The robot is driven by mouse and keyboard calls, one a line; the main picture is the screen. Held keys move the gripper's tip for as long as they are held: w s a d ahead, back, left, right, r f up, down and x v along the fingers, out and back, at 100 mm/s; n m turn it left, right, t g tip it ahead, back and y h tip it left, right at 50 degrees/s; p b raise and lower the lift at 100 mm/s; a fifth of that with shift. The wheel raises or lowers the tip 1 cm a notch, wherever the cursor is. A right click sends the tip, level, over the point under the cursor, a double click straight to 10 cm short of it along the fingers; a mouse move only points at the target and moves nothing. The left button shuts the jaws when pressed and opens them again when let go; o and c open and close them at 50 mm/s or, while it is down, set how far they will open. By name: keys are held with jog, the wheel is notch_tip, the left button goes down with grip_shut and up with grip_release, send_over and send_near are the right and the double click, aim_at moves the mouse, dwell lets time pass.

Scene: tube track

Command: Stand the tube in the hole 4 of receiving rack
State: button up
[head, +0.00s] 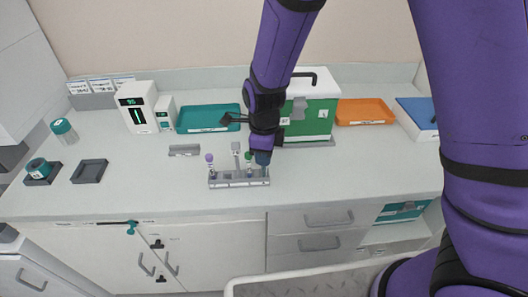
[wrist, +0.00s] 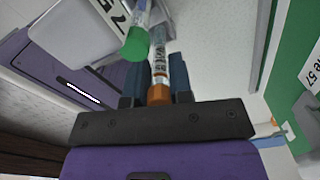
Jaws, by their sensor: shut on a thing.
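A grey rack (head: 232,183) stands near the front of the bench in the head view. A purple-capped tube (head: 210,159) stands at its left end, and a green-capped tube (head: 248,157) stands right of its middle. My gripper (head: 262,158) is over the rack's right end, just right of the green cap. In the wrist view my gripper (wrist: 158,78) is shut on an orange-capped tube (wrist: 158,55), with the cap toward the palm. The green-capped tube (wrist: 136,43) is close beside it. The held tube's far end and the rack holes are hidden.
A small grey rack (head: 184,150) lies behind left. A green box (head: 308,122) stands close behind my arm, between a teal tray (head: 195,118) and an orange tray (head: 364,112). A dark square holder (head: 90,171) is at left. The bench right of the rack is clear.

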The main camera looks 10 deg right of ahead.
jog(key=shift+f, duration=0.3)
jog(key=o, duration=0.8)
notch_tip(320, 180, up, 11)
jog(key=shift+f, duration=0.1)
dwell(0.5)
dwell(0.5)
